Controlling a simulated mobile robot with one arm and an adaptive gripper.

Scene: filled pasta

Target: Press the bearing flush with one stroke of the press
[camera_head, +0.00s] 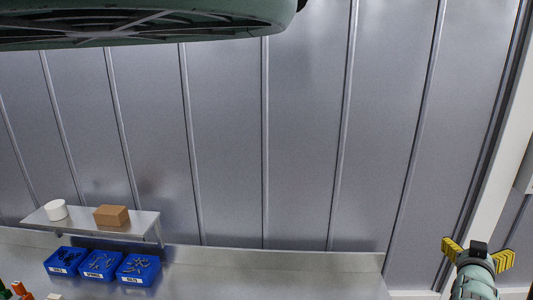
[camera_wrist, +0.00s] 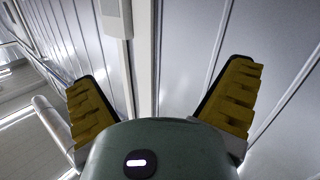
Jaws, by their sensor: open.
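My gripper (camera_head: 478,256) is at the lower right of the head view, with its two yellow ribbed fingers spread wide. In the wrist view my gripper (camera_wrist: 163,98) is also open, with nothing between the fingers. It points toward the wall panels and a pale vertical post. No bearing and no press can be made out in either view.
A metal bench (camera_head: 290,284) runs along the wall at the bottom of the head view. Blue bins (camera_head: 100,265) of small parts stand on it at left. A small shelf (camera_head: 95,228) above holds a white roll (camera_head: 56,210) and a brown box (camera_head: 111,216).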

